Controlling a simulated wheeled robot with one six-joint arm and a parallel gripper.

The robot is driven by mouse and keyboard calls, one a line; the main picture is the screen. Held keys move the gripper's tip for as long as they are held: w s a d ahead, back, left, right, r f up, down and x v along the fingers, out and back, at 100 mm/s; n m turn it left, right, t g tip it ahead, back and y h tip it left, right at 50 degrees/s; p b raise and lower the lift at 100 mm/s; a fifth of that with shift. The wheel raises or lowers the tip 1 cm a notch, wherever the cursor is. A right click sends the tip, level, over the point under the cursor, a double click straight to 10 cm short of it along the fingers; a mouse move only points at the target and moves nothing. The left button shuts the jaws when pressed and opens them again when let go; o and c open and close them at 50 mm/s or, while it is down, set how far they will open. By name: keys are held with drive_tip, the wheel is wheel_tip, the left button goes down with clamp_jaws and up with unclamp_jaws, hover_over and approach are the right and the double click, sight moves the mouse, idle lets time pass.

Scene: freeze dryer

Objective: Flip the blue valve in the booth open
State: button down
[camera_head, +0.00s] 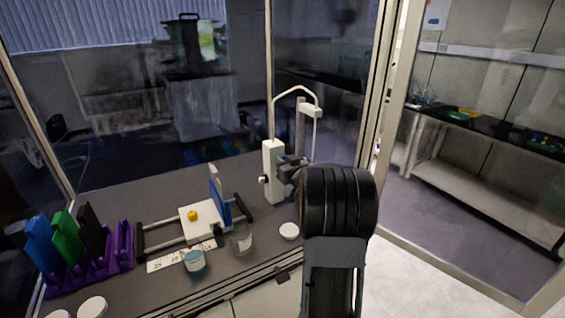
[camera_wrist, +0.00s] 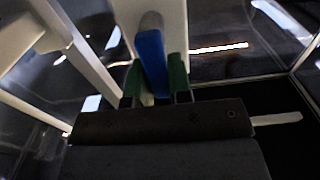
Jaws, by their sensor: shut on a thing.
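The blue valve (camera_wrist: 151,60) shows in the wrist view as a blue lever below a pale, rounded fitting. My gripper (camera_wrist: 156,82) has its green fingers on both sides of the lever and is shut on it. In the head view, my gripper (camera_head: 287,170) is at the white upright device (camera_head: 272,175) with a curved tube on top, inside the glass booth. My own dark arm covers part of that area, and I cannot make out the blue valve there.
On the booth's bench stand a purple rack (camera_head: 118,248) with coloured plates, a white-and-blue apparatus (camera_head: 203,217), glass beakers (camera_head: 194,261) and a small white lid (camera_head: 289,231). A booth frame post (camera_head: 384,90) is just right of my arm. Open floor and a shelf table lie farther right.

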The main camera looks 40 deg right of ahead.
drive_tip(key=c, duration=1)
unclamp_jaws()
drive_tip(key=shift+c, duration=0.2)
drive_tip(key=s+a+b, duration=0.2)
drive_tip(key=s+b, duration=0.1)
drive_tip(key=s, duration=1)
drive_tip(key=shift+s, duration=0.35)
drive_tip(key=s+d+f+m+g+h, duration=0.3)
drive_tip(key=s+d+f+g+h, duration=0.1)
drive_tip(key=d+f+g+h, duration=0.15)
wheel_tip(320, 180, down, 3)
drive_tip(key=s+a+m+g, duration=0.1)
drive_tip(key=s+a+g, duration=0.2)
drive_tip(key=g, duration=0.2)
drive_tip(key=s+a+n+g+y, duration=0.1)
drive_tip(key=a+y, duration=0.3)
drive_tip(key=a, duration=1.1)
drive_tip(key=s+a+r+n+g+y, duration=0.1)
drive_tip(key=s+a+n+y, duration=0.2)
drive_tip(key=a, duration=1.1)
drive_tip(key=shift+s+a+n+g+y, duration=0.3)
drive_tip(key=shift+n+y, duration=0.25)
drive_tip(key=shift+n, duration=0.25)
